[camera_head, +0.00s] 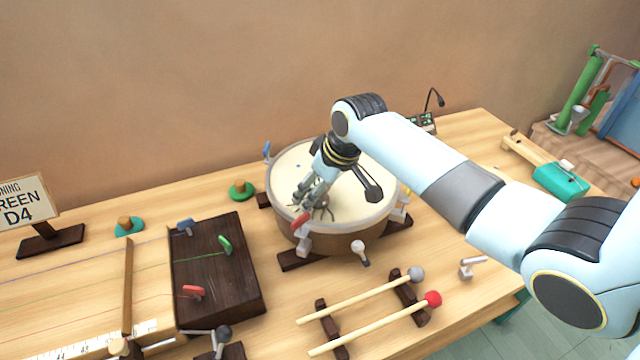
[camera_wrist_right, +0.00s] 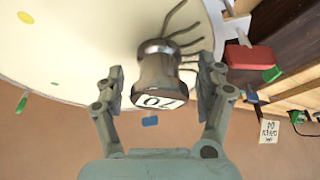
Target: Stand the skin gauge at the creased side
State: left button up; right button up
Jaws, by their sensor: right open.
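The skin gauge (camera_wrist_right: 160,77) is a brown, shiny, round piece with a pale window of dark digits. It is over the drum's pale skin (camera_wrist_right: 60,45) in the right wrist view; whether its base touches the skin is unclear. My right gripper (camera_wrist_right: 163,80) is open, with one finger on each side of the gauge. Several dark curved ridges (camera_wrist_right: 185,42), which look like creases, fan out beside the gauge toward the rim. In the head view my right gripper (camera_head: 308,192) is over the drum (camera_head: 340,236), near its red-topped clamp (camera_head: 302,222), and hides most of the gauge. My left gripper is out of view.
Two mallets (camera_head: 375,300) lie on dark rests in front of the drum. A dark block (camera_head: 215,265) with coloured tabs stands to its left. More clamps, such as the white-handled one (camera_head: 359,250), stick out around the drum's rim. A sign (camera_head: 25,203) stands far left.

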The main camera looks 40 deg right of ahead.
jog(key=v, duration=1.2)
jog(key=shift+s, duration=0.1)
